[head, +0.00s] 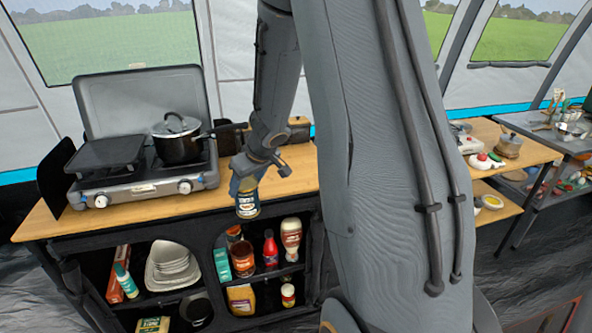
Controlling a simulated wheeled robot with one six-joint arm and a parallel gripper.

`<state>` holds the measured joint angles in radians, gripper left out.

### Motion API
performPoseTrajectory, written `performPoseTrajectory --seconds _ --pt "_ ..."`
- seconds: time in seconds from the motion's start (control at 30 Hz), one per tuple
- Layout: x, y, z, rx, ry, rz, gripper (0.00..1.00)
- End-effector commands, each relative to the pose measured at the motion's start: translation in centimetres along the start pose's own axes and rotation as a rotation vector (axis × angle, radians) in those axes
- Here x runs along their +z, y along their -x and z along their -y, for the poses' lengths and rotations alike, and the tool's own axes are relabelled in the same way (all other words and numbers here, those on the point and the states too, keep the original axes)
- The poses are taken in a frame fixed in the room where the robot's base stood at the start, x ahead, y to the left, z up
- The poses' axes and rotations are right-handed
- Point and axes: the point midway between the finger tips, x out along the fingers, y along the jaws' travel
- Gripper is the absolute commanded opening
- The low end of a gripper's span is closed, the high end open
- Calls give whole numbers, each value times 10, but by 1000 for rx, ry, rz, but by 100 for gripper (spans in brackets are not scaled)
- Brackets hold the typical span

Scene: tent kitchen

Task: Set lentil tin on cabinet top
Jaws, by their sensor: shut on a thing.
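My gripper (247,186) is shut on a small dark tin (247,206) with a pale label, which looks like the lentil tin. The tin hangs below my gripper, in front of the wooden cabinet top (120,208) near its front edge. From this view I cannot tell whether the tin touches the top or how high it is. The label is too small to read. My arm hides the right part of the cabinet.
A camping stove (150,182) with a lidded pot (178,138) fills the top's back left. Bare wood lies along its front. Shelves below hold bowls (172,268), a red bottle (270,249) and jars. Another wooden table (520,152) stands at right.

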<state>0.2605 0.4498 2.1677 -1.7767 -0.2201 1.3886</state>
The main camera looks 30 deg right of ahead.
Motion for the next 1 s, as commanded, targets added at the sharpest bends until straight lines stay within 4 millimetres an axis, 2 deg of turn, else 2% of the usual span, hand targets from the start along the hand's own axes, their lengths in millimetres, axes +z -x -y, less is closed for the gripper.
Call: performPoseTrajectory --seconds 0.13,0.23,0.37,0.5,0.8,1.0 --pt "-6 23 -38 -10 24 -4 2" --pt "2 48 -75 -25 49 -4 2" --pt "24 82 -118 -45 81 -2 2" --pt "55 117 -159 -60 106 -1 2" --pt "122 179 -218 -74 129 -1 2" --pt "137 191 -227 -77 134 0 2"
